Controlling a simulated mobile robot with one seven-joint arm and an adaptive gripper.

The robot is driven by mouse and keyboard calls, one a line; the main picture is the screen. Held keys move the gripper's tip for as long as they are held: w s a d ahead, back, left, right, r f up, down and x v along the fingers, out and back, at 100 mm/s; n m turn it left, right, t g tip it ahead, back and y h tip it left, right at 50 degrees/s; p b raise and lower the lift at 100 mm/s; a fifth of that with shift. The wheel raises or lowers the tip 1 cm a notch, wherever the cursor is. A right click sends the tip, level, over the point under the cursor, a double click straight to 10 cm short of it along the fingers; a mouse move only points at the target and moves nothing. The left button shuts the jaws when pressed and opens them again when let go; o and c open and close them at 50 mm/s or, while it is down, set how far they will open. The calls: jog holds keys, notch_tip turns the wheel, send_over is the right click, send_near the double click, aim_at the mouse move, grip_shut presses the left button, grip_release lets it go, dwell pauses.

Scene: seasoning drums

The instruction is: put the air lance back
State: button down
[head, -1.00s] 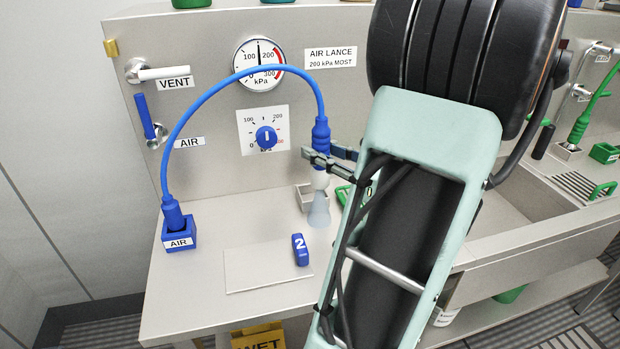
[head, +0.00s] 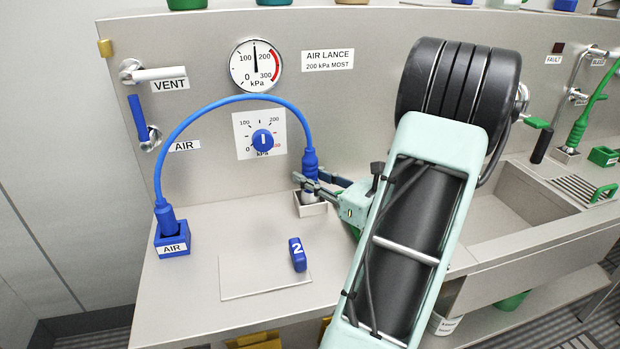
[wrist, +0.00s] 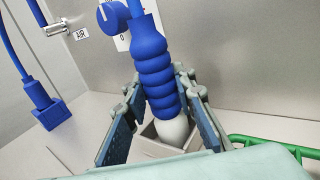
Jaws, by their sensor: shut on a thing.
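The air lance (head: 310,166) has a blue ribbed grip and a pale lower end. A blue hose (head: 222,100) runs from its top to the blue AIR socket (head: 172,240). My gripper (head: 318,186) is shut on the lance's lower grip; in the wrist view its fingers (wrist: 160,128) flank the grip (wrist: 158,70). The lance stands nearly upright over a small grey square holder (head: 312,209). In the wrist view the pale part (wrist: 174,130) goes down inside the holder's rim (wrist: 152,147). Its tip is hidden, so I cannot tell whether it rests on the bottom.
A pressure gauge (head: 256,65), a blue kPa knob (head: 263,140), a VENT lever (head: 158,74) and a blue AIR valve handle (head: 139,117) are on the back panel. A blue block marked 2 (head: 298,254) lies on a pale plate (head: 245,283). A green handle (wrist: 275,147) is right of the holder.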

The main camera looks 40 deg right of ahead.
jog(key=c, duration=1.6)
grip_release()
jog(key=shift+f, duration=0.1)
jog(key=shift+s+r, duration=0.1)
jog(key=shift+r, duration=0.15)
jog(key=s, duration=0.8)
jog(key=s+d+p, duration=0.1)
jog(key=s, duration=0.3)
jog(key=shift+f, duration=0.1)
jog(key=shift+w, duration=0.1)
